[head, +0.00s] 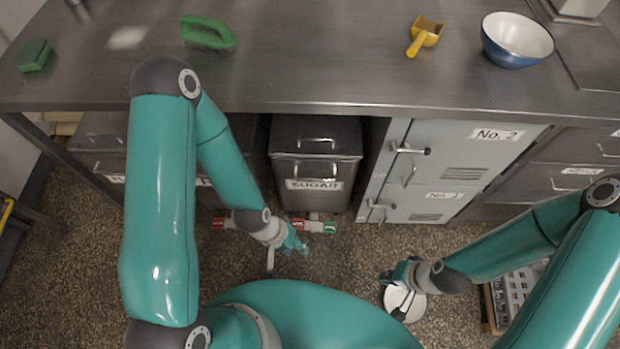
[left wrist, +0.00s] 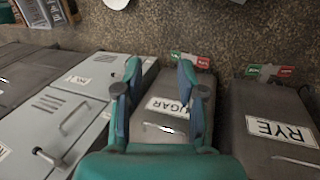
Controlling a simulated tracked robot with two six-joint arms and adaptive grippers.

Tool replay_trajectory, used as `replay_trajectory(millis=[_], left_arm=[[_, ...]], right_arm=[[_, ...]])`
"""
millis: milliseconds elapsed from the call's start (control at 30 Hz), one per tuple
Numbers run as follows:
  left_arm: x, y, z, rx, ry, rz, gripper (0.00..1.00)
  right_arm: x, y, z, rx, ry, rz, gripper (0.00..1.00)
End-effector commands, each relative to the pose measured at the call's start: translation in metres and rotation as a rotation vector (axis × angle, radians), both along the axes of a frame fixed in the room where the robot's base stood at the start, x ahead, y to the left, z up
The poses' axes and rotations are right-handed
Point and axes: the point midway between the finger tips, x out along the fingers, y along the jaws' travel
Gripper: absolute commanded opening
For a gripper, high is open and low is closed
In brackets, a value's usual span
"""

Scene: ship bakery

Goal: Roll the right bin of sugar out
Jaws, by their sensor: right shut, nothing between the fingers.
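The grey metal sugar bin (head: 312,150) stands under the bench, left of the pale lockers, with a SUGAR label and handles on its lid and front. My left gripper (head: 297,246) is low in front of the bin, near that bar. In the left wrist view its fingers (left wrist: 160,85) are spread apart, with the sugar bin (left wrist: 163,140) seen between them and nothing held. My right gripper (head: 392,275) is shut and empty, low over the floor to the right, clear of the bin.
A bin labelled RYE (left wrist: 270,130) stands beside the sugar bin. Pale lockers (head: 425,165) stand on its other side. The bench (head: 330,85) overhangs the bins.

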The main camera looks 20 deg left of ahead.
Motion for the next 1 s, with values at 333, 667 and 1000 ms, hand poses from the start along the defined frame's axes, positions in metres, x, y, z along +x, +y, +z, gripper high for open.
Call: replay_trajectory(millis=[333,667,1000], left_arm=[[0.039,0.005,-0.045,-0.048,-0.124,0.168,0.39],[0.116,0.065,-0.102,-0.338,-0.426,0.604,0.39],[0.130,0.110,-0.109,-0.805,-0.564,0.854,0.39]], right_arm=[[0.000,0.000,-0.059,0.000,0.000,0.000,0.00],[0.000,0.000,-0.189,0.000,0.000,0.000,0.00],[0.000,0.000,-0.298,0.000,0.000,0.000,0.00]])
